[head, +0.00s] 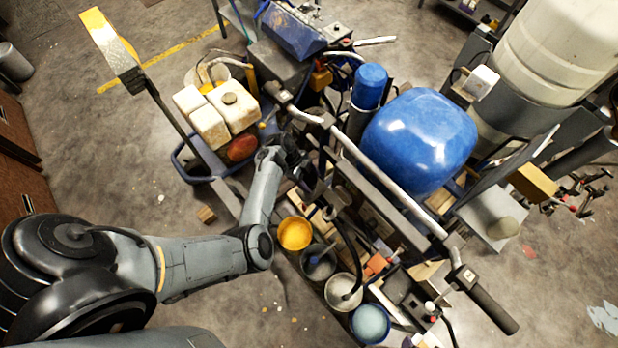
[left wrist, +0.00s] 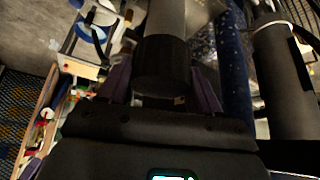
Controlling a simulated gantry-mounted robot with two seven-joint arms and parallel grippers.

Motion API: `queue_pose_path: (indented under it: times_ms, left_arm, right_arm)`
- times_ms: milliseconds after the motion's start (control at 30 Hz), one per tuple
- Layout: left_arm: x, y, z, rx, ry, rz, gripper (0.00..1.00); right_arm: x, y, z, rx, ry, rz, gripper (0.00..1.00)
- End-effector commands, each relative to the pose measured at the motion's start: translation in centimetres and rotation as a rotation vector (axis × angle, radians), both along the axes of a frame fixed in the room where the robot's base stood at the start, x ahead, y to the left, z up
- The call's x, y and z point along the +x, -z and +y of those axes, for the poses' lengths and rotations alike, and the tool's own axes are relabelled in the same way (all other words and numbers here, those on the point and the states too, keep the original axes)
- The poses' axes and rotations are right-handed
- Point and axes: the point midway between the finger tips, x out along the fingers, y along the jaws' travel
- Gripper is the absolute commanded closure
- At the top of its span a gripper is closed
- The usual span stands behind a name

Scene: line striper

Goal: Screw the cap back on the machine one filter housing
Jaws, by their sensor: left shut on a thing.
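My left gripper (head: 291,157) reaches into the line striper's frame in the head view, beside the handlebar tubes. In the left wrist view the left gripper (left wrist: 162,88) is shut on a dark, ribbed round cap (left wrist: 162,65), with a purplish finger on each side. A grey cylinder (left wrist: 165,18), which looks like the filter housing, stands in line with the cap, directly beyond it. I cannot tell whether the cap is threaded on or only touching. In the head view the cap and housing are hidden by the gripper and frame. My right gripper is not in view.
A big blue tank (head: 418,138) and a blue cylinder (head: 369,86) stand right of the gripper. Paint pots, including a yellow one (head: 295,233), sit below it. Another dark cylinder (left wrist: 285,80) is close by in the wrist view.

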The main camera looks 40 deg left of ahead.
Motion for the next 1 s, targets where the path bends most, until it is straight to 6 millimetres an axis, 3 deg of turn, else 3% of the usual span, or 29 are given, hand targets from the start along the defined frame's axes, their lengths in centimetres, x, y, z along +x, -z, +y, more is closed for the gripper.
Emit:
queue_pose_path:
  times_ms: [667, 700, 867, 1000]
  left_arm:
    - [-0.02, 0.4, 0.02, 0.0, 0.0, 0.0, 0.7]
    - [0.0, 0.37, 0.0, 0.0, 0.0, 0.0, 0.3]
    - [-0.01, 0.38, -0.01, 0.0, 0.0, 0.0, 0.06]
    - [-0.01, 0.38, -0.03, 0.0, 0.0, 0.0, 0.06]
  right_arm:
    - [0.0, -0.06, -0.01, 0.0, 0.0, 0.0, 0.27]
    - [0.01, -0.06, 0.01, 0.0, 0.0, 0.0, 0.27]
    - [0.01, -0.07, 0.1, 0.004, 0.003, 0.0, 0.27]
    - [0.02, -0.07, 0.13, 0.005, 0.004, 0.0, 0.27]
